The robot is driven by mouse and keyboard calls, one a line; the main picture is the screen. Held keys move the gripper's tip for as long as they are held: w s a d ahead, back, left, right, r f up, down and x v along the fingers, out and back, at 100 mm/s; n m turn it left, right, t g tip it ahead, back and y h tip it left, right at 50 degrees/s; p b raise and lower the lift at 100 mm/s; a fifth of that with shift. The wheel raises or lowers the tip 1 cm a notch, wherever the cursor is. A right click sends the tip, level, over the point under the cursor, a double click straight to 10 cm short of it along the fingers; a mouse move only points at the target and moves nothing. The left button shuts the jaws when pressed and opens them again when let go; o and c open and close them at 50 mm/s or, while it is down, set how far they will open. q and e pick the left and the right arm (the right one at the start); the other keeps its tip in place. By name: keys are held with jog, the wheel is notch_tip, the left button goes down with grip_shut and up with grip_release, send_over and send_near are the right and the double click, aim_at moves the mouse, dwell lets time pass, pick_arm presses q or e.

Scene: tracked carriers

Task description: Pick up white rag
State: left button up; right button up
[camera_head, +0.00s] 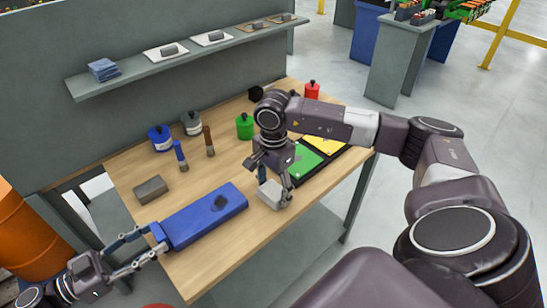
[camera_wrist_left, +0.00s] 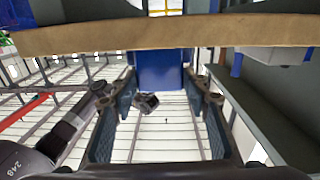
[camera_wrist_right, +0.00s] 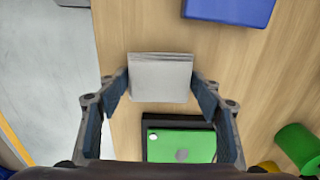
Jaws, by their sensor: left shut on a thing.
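The white rag (camera_head: 271,194), a folded pale stack, lies on the wooden table right of the blue carrier (camera_head: 195,222). My right gripper (camera_head: 274,184) is over it, pointing down. In the right wrist view the rag (camera_wrist_right: 160,78) lies between the open fingers, close to both; I cannot tell whether they touch it. My left gripper (camera_head: 152,243) is at the near left table edge, shut on the end of the blue carrier. The left wrist view shows the carrier's blue end (camera_wrist_left: 160,72) between the fingers.
A black tray with green and yellow plates (camera_head: 300,160) lies close to the rag. A grey block (camera_head: 151,189), brushes (camera_head: 180,155) and several cans (camera_head: 160,139) stand farther left and back. A wall shelf (camera_head: 135,73) holds blue rags (camera_head: 104,70).

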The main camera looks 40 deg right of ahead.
aim_at(274, 190)
jog(key=c, duration=0.4)
notch_tip(274, 190, up, 10)
dwell(0.3)
